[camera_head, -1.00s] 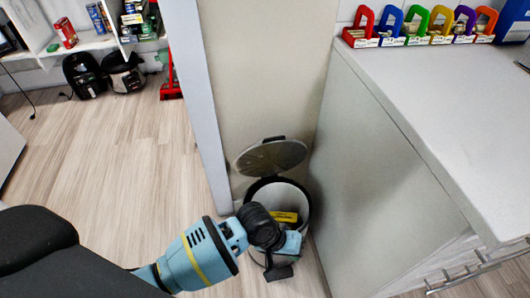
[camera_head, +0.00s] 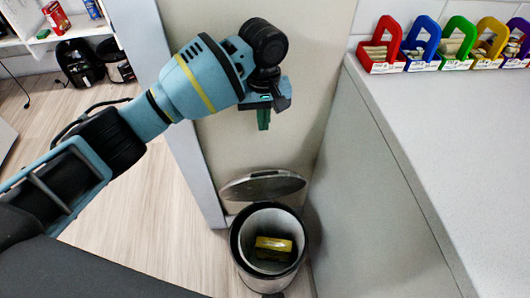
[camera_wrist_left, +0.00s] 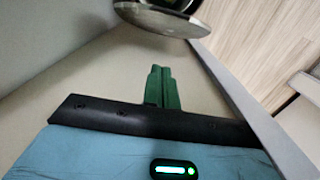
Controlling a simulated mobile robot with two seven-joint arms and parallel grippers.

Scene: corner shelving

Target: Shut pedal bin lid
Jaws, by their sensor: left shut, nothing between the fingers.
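The pedal bin (camera_head: 240,250) stands on the floor against the wall, to the left of the grey counter's side. Its round metal lid (camera_head: 263,186) is raised and tilted back at the rear of the rim, so the inside shows, with a yellow item (camera_head: 273,244) in it. My left gripper (camera_head: 263,120) is shut and empty, above the lid and apart from it in the head view. In the left wrist view its green fingers (camera_wrist_left: 162,88) are together, and the lid (camera_wrist_left: 160,15) shows beyond them at the top. My right gripper is not in view.
A tall wall panel (camera_head: 310,80) stands behind the bin. The grey counter (camera_head: 450,140) on the right carries several coloured holders (camera_head: 420,42) at its back. Open wooden floor (camera_head: 110,180) lies to the left. Black appliances (camera_head: 78,62) stand at the far left.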

